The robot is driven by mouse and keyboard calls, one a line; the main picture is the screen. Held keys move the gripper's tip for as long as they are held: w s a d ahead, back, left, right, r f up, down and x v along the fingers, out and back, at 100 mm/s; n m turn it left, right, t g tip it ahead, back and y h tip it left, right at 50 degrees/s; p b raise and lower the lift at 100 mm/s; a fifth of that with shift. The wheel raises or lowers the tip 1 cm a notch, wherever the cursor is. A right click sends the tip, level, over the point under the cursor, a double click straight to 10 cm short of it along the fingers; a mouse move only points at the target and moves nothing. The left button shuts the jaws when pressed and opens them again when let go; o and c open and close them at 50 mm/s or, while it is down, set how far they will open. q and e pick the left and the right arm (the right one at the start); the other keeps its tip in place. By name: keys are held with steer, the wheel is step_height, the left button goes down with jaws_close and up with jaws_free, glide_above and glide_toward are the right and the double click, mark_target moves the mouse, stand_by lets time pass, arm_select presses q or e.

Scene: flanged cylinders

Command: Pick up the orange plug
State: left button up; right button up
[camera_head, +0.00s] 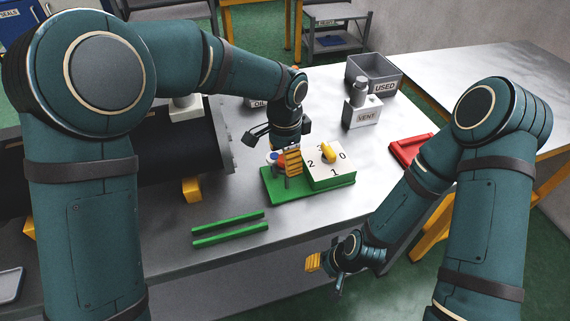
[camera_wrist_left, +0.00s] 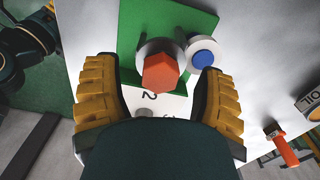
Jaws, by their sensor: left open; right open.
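The orange plug (camera_wrist_left: 160,72) has a hexagonal head and sits in a round grey fitting on the green base (camera_wrist_left: 135,35). A blue plug (camera_wrist_left: 203,57) in a pale ring is close to its right. My left gripper (camera_wrist_left: 160,66) is open, with one ribbed yellow finger on each side of the orange plug and visible gaps to it. In the head view my left gripper (camera_head: 284,163) is low over the green base (camera_head: 275,196) and largely hides the plugs. My right gripper (camera_head: 326,268) is open and empty beyond the table's front edge.
A white numbered block (camera_head: 331,172) with a yellow knob stands on the base. Green rails (camera_head: 230,228), a red tray (camera_head: 408,150), a VENT box (camera_head: 362,112), a grey USED bin (camera_head: 372,76) and a large dark cylinder (camera_head: 165,150) surround it. The table's right side is clear.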

arm_select(q)
steer(key=shift+f, duration=0.45)
jaws_close()
step_height(320, 180, up, 10)
steer(key=shift+r+p, duration=0.1)
steer(key=shift+p, duration=1.15)
